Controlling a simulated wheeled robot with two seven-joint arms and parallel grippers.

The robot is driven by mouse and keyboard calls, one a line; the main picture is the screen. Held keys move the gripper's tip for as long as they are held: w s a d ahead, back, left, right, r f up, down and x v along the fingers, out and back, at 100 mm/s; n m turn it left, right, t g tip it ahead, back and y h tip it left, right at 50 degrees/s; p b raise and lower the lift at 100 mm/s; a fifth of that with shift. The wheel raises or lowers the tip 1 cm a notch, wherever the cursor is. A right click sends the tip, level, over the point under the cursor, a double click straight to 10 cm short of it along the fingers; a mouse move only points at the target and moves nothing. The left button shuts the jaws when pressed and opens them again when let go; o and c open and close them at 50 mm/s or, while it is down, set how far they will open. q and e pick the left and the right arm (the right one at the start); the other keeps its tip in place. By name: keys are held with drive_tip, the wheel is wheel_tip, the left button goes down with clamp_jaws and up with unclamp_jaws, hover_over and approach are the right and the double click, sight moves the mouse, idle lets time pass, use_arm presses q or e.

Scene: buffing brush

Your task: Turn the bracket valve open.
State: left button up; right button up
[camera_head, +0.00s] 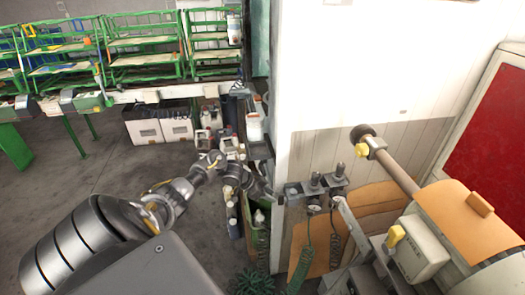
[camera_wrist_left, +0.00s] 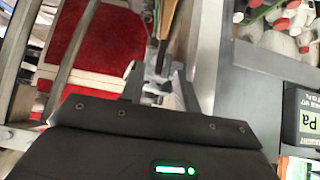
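The metal bracket with dark valve fittings (camera_head: 315,186) is fixed at the corner of the white wall in the head view. Coiled green hoses (camera_head: 305,262) hang below it. My left gripper (camera_head: 270,194) is at the left end of this bracket, close to it; contact cannot be told. In the left wrist view its two grey fingers (camera_wrist_left: 160,86) stand apart, with pale grey metal parts (camera_wrist_left: 158,72) beyond and between them. Which part is the valve handle is too small to tell. My right gripper is not in view.
A buffing machine with a brush spindle (camera_head: 385,160) and a yellow knob (camera_head: 398,234) stands right of the bracket. The white wall (camera_head: 350,70) rises behind. Bottles and cans (camera_head: 225,135) crowd the floor to the left. Green shelves (camera_head: 140,55) stand farther back.

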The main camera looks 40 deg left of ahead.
use_arm(q)
drive_tip(key=shift+v, duration=2.8)
drive_tip(key=w+a+f+t+y, duration=0.2)
drive_tip(key=w+a, duration=0.1)
drive_tip(key=a, duration=0.1)
drive_tip(key=s+d+f+n+g+y+b, duration=0.1)
drive_tip(key=s+f, duration=0.2)
drive_tip(key=f, duration=0.7)
drive_tip(key=s+f+n+y+b, duration=0.15)
drive_tip(key=s+f, duration=0.25)
drive_tip(key=f, duration=0.5)
drive_tip(key=s+d+f+g+y, duration=0.15)
drive_tip(key=s+d+f, duration=0.25)
drive_tip(key=s+f, duration=0.5)
drive_tip(key=s+d+f+n+g, duration=0.1)
drive_tip(key=s+d+f, duration=0.3)
drive_tip(key=s+f, duration=0.25)
drive_tip(key=s+d+f+g, duration=0.2)
drive_tip(key=s+d+f, duration=0.2)
drive_tip(key=s+f, duration=0.25)
drive_tip(key=s+d+f+g+b, duration=0.1)
drive_tip(key=s+d+f, duration=0.1)
drive_tip(key=s+d, duration=0.5)
drive_tip(key=s+d+f+g+b, duration=0.1)
drive_tip(key=s+d+f, duration=0.2)
drive_tip(key=s+d, duration=0.4)
drive_tip(key=s+n, duration=0.1)
drive_tip(key=s, duration=0.5)
drive_tip(key=shift+s+g+h, duration=0.35)
drive_tip(key=shift+h, duration=0.05)
